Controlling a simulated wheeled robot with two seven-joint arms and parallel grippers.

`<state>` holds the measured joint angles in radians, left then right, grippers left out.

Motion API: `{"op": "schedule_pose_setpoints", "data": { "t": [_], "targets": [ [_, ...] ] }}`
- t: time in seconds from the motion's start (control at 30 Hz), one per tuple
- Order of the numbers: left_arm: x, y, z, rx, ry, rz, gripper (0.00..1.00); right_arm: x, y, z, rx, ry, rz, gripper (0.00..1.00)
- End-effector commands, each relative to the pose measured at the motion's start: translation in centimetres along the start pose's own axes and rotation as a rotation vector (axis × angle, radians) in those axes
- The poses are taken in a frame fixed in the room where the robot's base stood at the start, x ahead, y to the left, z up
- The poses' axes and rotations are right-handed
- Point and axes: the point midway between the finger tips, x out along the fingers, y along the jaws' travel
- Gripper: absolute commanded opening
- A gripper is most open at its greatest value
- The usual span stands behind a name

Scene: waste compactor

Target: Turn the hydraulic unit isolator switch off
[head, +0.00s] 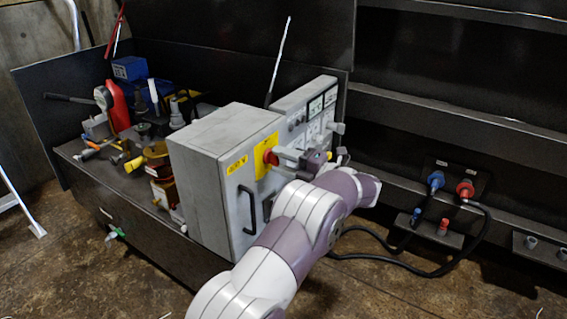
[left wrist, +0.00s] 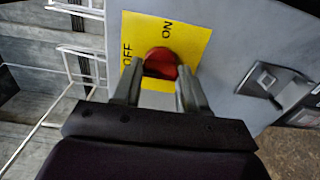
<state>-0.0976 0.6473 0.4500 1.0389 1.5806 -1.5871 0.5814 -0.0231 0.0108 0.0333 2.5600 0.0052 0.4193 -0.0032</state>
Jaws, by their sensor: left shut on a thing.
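The isolator switch is a red knob (head: 271,157) on a yellow plate (head: 261,166) on the front of a grey cabinet (head: 218,190). In the left wrist view the red knob (left wrist: 161,62) sits between the fingers, on the yellow plate (left wrist: 190,40) marked OFF at left and ON at upper right. My left gripper (head: 277,156) is shut on the red knob, one finger on each side; the same gripper (left wrist: 160,75) shows in the left wrist view. I cannot tell exactly which mark the knob points to. My right gripper is not in view.
A black handle (head: 246,208) is on the cabinet front below the switch. A control panel (head: 305,112) stands behind to the right. Blue and red hose couplings (head: 464,190) and dark hoses lie further right. A red gauge and valves crowd the bench at left.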

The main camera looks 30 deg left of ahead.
Motion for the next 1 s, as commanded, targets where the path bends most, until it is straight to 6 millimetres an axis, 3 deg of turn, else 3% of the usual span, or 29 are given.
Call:
{"op": "schedule_pose_setpoints", "data": {
  "t": [0.23,0.27,0.3,0.33,0.67,0.77,1.0],
  "targets": [
    [0.0,-0.1,0.0,0.001,0.001,-0.002,0.12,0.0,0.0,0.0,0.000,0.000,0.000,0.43],
    [0.0,-0.1,0.0,0.001,0.001,-0.002,0.52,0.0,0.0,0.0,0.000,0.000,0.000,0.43],
    [0.0,-0.1,0.0,0.001,0.001,-0.002,0.65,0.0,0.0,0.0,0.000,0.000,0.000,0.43],
    [0.0,-0.1,0.0,0.001,0.001,-0.002,0.68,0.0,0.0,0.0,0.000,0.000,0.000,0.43],
    [-0.6,0.1,0.0,0.001,-0.001,-0.001,0.68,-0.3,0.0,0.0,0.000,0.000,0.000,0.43],
    [-2.5,0.2,0.1,0.003,-0.004,-0.001,0.68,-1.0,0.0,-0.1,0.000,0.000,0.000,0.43],
    [-9.1,0.2,0.1,0.001,-0.003,-0.001,0.68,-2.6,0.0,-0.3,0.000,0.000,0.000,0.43]
  ]
}}
